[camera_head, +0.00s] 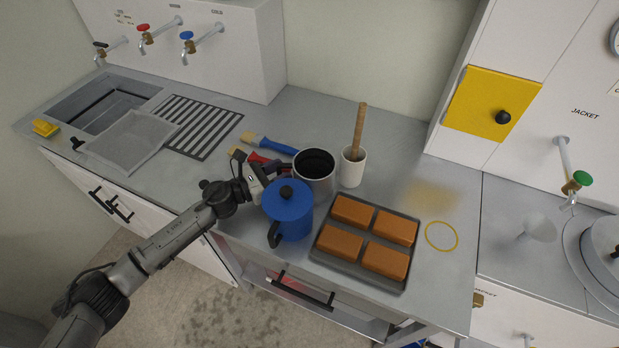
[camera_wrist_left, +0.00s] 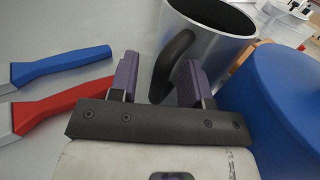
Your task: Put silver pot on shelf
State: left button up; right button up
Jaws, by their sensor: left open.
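The silver pot (camera_head: 315,172) stands upright on the steel counter, open at the top and dark inside. It also shows in the left wrist view (camera_wrist_left: 222,42), with its black handle (camera_wrist_left: 172,62) turned toward my gripper. My left gripper (camera_head: 267,172) is low over the counter, just left of the pot and behind the blue pot. In the left wrist view its purple fingers (camera_wrist_left: 158,78) are open, one on each side of the handle. I cannot tell whether they touch it. No shelf is clearly identifiable; an open space shows below the counter.
A blue lidded pot (camera_head: 288,212) stands close beside my gripper. Blue and red brushes (camera_head: 268,145) lie behind it. A white cup (camera_head: 352,168) with a wooden handle and a tray (camera_head: 350,265) of orange-brown blocks stand to the right. The sink (camera_head: 95,105) is far left.

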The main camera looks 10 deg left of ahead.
pick_arm(q)
grip_shut()
jog(key=shift+r, duration=0.1)
dwell(0.5)
